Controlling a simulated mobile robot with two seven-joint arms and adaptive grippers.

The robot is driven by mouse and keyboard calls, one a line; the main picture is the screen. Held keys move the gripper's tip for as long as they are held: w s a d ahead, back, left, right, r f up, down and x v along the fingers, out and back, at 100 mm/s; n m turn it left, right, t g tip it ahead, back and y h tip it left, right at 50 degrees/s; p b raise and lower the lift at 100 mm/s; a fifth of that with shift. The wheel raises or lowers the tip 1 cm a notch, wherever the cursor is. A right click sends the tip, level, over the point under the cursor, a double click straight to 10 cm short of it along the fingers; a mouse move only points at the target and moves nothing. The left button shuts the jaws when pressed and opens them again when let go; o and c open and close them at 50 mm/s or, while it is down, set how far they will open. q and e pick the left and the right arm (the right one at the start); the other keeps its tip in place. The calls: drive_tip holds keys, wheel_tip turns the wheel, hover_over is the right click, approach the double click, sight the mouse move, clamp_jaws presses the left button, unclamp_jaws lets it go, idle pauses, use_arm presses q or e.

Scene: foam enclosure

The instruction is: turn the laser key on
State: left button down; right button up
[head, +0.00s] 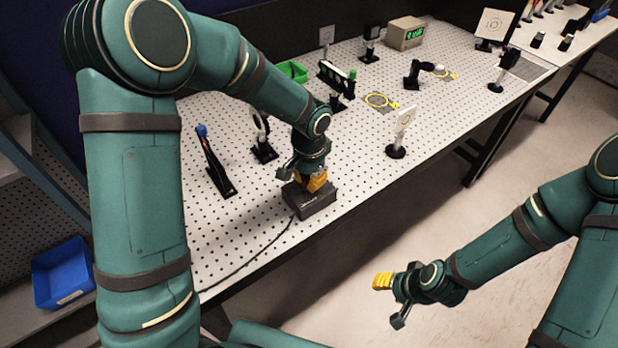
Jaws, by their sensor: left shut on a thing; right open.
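A small dark box (313,203) with a cable sits near the front edge of the perforated white table. My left gripper (311,184) points down onto the top of this box, its yellow fingertips at the box's upper face. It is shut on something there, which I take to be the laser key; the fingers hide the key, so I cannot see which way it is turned. My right gripper (388,297) is open and empty, out over the floor to the right of the table's front edge.
Optics mounts stand on the table (362,165), including a white-plated mount (402,125) to the right of the box and a black stand with a blue knob (213,165) to the left. A green tray (291,72) and a display box (405,33) are farther back. A blue bin (63,273) is at lower left.

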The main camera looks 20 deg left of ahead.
sight(309, 178)
use_arm(q)
drive_tip(key=shift+f+m, duration=0.1)
drive_tip(key=shift+m, duration=0.6)
drive_tip(key=c, duration=1.1)
unclamp_jaws()
wheel_tip(309, 178, up, 12)
drive_tip(key=shift+r, duration=0.1)
